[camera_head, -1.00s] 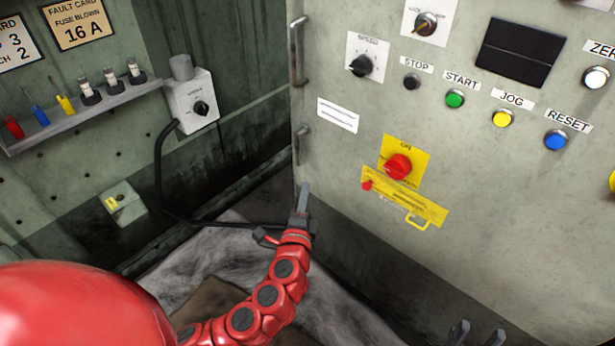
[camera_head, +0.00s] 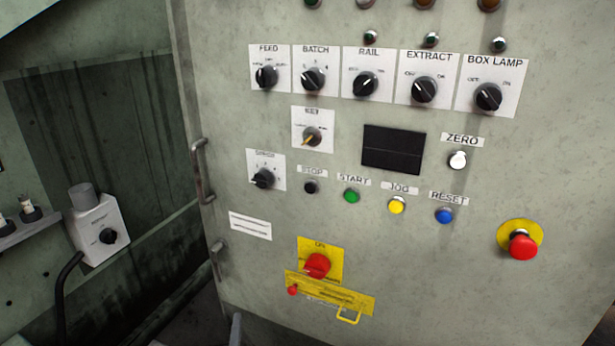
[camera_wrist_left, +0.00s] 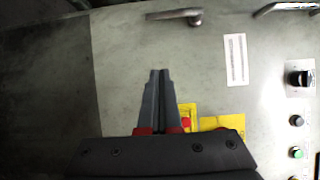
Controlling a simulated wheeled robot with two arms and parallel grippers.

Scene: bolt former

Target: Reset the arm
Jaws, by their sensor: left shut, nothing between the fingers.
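My left gripper (camera_wrist_left: 158,74) is shut and empty in the left wrist view, its two grey fingers together in front of the cabinet. In the head view only the tip of my left gripper (camera_head: 236,326) shows at the bottom edge, below the lower door handle. The rest of the left arm is out of the head view. My right gripper is not in view.
The grey control cabinet (camera_head: 400,285) fills most of the head view, with knobs, buttons and a red emergency stop (camera_head: 522,246). A red rotary switch (camera_head: 317,265) sits on a yellow plate. Two door handles (camera_head: 201,170) (camera_head: 217,260) project at its left edge. A switch box (camera_head: 97,228) stands left.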

